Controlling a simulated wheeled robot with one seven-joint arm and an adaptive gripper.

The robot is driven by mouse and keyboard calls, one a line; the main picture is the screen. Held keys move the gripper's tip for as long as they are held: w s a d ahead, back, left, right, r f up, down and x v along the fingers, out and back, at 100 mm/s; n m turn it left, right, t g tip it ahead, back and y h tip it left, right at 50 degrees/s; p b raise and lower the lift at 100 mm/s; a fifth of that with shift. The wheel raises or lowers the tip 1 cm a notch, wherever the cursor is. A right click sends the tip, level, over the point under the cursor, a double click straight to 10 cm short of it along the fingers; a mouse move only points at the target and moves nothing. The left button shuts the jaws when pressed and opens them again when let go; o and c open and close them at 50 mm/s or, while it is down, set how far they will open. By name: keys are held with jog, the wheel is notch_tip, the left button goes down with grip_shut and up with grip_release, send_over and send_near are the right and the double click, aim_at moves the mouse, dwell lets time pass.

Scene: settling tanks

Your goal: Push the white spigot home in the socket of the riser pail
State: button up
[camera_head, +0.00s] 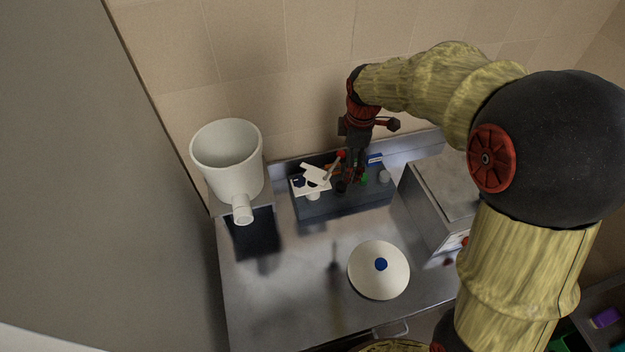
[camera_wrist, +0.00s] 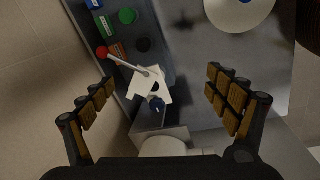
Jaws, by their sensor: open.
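The white riser pail (camera_head: 228,160) stands at the left in the head view, with a short round stub, apparently its socket (camera_head: 242,211), facing front. Its pale side shows at the bottom edge of the wrist view (camera_wrist: 164,147). A white angular piece, probably the spigot (camera_wrist: 150,84), lies at the near end of a grey tray, also in the head view (camera_head: 314,176). A grey rod with a red ball (camera_wrist: 101,53) crosses it. A dark blue part (camera_wrist: 157,104) is beside it. My gripper (camera_wrist: 162,80) is open and empty above the tray, its fingers wide apart.
The grey tray (camera_head: 345,207) also holds green, blue, red and black pieces. A white disc with a blue knob (camera_head: 378,282) lies on the steel counter (camera_head: 290,305). A metal box (camera_head: 440,195) stands at the right. A tiled wall is behind.

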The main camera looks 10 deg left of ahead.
jog(key=w+a+f+n+g+p, duration=0.1)
jog(key=w+a+f+n+p, duration=0.2)
jog(key=a+f+n+p, duration=0.25)
jog(key=n, duration=0.3)
send_over(311, 182)
jog(key=shift+g+h, duration=0.3)
jog(key=shift+g, duration=0.1)
notch_tip(311, 182, down, 6)
jog(key=shift+d+p, duration=0.1)
jog(key=shift+p, duration=0.35)
jog(key=shift+f, duration=1.25)
jog(key=shift+f+p, duration=0.35)
jog(key=shift+f, duration=2.6)
jog(key=shift+c, duration=0.3)
jog(key=c, duration=1.5)
jog(key=shift+c, duration=0.6)
